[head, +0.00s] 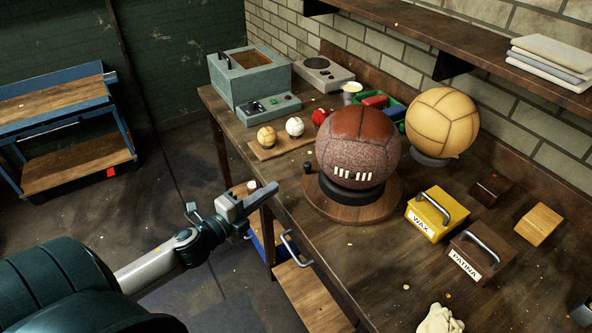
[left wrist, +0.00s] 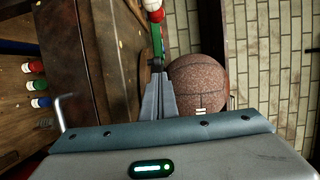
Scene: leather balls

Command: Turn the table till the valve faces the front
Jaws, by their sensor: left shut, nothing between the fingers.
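The round wooden turntable (head: 335,211) lies on the workbench. On it a dark ring stand (head: 350,194) carries a brown leather ball (head: 358,140), glossy above and duller below. White lacing marks face the bench's near side; I cannot make out a valve. A small dark peg (head: 307,167) stands at the turntable's left edge. My left gripper (head: 268,190) is shut and empty, left of the turntable and apart from it in the head view. In the left wrist view its closed fingers (left wrist: 158,98) show beside the ball (left wrist: 197,84). My right gripper is not in view.
A yellow wax box (head: 428,214) and a brown patina box (head: 474,256) stand right of the turntable. A tan ball (head: 441,122) sits behind. Small balls on a board (head: 280,146) lie behind left. An open drawer (head: 306,292) juts out below the bench edge.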

